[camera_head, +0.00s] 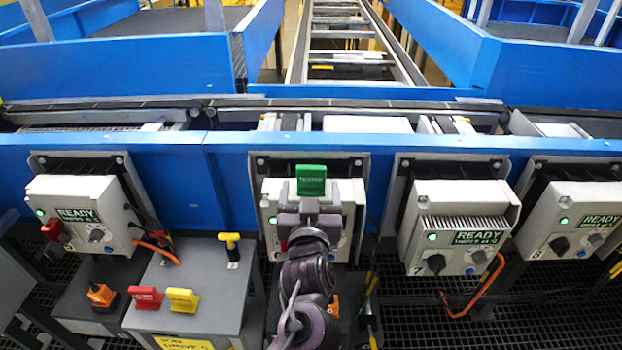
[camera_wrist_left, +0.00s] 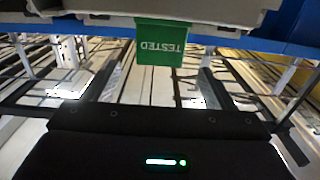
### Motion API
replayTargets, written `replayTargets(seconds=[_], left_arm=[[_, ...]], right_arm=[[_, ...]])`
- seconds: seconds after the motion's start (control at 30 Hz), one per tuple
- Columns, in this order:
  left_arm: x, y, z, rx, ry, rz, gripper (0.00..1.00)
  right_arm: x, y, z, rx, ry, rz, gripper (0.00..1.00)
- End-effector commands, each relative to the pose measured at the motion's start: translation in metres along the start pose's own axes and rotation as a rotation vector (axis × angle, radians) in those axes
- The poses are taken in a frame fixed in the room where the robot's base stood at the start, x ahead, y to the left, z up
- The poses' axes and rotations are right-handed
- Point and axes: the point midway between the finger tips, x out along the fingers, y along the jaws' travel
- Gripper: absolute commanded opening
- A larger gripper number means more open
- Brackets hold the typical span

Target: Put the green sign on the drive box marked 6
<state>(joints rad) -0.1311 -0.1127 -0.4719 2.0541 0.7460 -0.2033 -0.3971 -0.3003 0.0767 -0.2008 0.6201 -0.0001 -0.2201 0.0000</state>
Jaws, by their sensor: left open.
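The green sign (camera_head: 311,180) stands upright at the top of the middle drive box (camera_head: 352,192). In the left wrist view the sign (camera_wrist_left: 160,42) reads "TESTED" upside down, against the pale box edge (camera_wrist_left: 200,10). My left gripper (camera_head: 308,207) is in front of this box, just below the sign in the head view. It is open, and nothing shows between its fingers (camera_wrist_left: 160,82). My arm hides much of the box's front, including its number. The box to its right (camera_head: 458,228) is marked 7. My right gripper is not in view.
A grey bench (camera_head: 205,290) at lower left holds a red sign (camera_head: 145,298), a yellow sign (camera_head: 183,300) and a yellow-topped black part (camera_head: 231,244). Other drive boxes stand at left (camera_head: 85,212) and far right (camera_head: 572,220). Orange cables hang near them. A blue conveyor rail (camera_head: 225,150) runs behind.

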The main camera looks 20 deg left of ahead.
Motion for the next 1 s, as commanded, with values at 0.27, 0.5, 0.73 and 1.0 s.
replayTargets(seconds=[0.27, 0.5, 0.73, 1.0], left_arm=[[-0.045, 0.000, 0.001, 0.000, -0.001, 0.001, 0.78], [-0.054, 0.000, 0.000, 0.000, 0.000, 0.000, 0.78], [-0.054, 0.000, 0.000, 0.000, 0.000, 0.000, 0.78], [-0.053, 0.001, 0.010, -0.002, -0.044, 0.040, 0.78]], right_arm=[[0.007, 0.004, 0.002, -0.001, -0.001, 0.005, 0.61], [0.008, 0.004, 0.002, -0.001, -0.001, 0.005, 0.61], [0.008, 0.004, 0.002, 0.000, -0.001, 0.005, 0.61], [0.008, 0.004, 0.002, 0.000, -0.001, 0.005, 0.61]])
